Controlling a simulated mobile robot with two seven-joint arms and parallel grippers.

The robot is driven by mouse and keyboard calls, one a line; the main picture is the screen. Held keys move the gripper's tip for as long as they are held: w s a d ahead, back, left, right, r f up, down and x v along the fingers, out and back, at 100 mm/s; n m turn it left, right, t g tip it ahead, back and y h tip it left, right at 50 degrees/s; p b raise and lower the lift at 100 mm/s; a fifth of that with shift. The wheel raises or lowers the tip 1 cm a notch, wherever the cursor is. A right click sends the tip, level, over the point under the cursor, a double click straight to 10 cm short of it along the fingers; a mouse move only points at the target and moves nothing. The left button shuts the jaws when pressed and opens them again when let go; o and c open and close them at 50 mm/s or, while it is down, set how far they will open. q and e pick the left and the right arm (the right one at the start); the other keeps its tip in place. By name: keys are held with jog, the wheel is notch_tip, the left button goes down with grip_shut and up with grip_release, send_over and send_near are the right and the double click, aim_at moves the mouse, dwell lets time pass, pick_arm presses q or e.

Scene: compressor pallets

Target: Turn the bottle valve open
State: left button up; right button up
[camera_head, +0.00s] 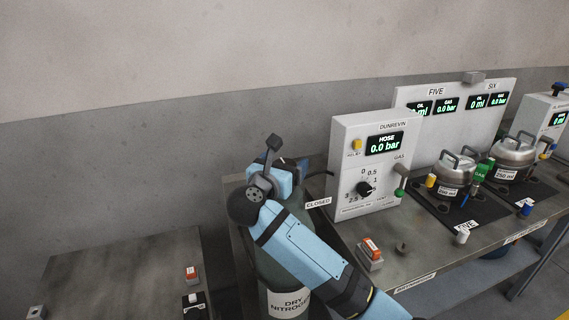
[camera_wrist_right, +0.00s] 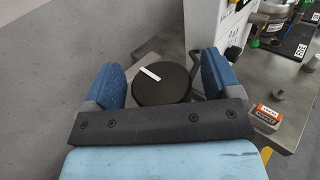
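The dark green gas bottle (camera_head: 268,262), labelled DRY NITROGEN, stands upright left of the bench, partly hidden behind my right arm. A CLOSED tag (camera_head: 317,203) shows beside its top. In the right wrist view its valve is a round black knob (camera_wrist_right: 165,92) with a white bar mark pointing up-left. My right gripper (camera_wrist_right: 161,76) is open, with one blue finger on each side of the knob and visible gaps. I cannot tell whether the fingertips reach down to it. In the head view the right gripper (camera_head: 287,172) hides the knob. My left gripper is not in view.
A white DUNREVIN panel (camera_head: 343,143) with a dial and a HOSE 0.0 bar display stands right of the bottle. An orange-and-white box (camera_head: 370,247) lies on the bench (camera_head: 420,254). Metal pots (camera_head: 455,172) stand farther right. A low table (camera_head: 120,262) is at left.

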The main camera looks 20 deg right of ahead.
jog(key=c, duration=0.8)
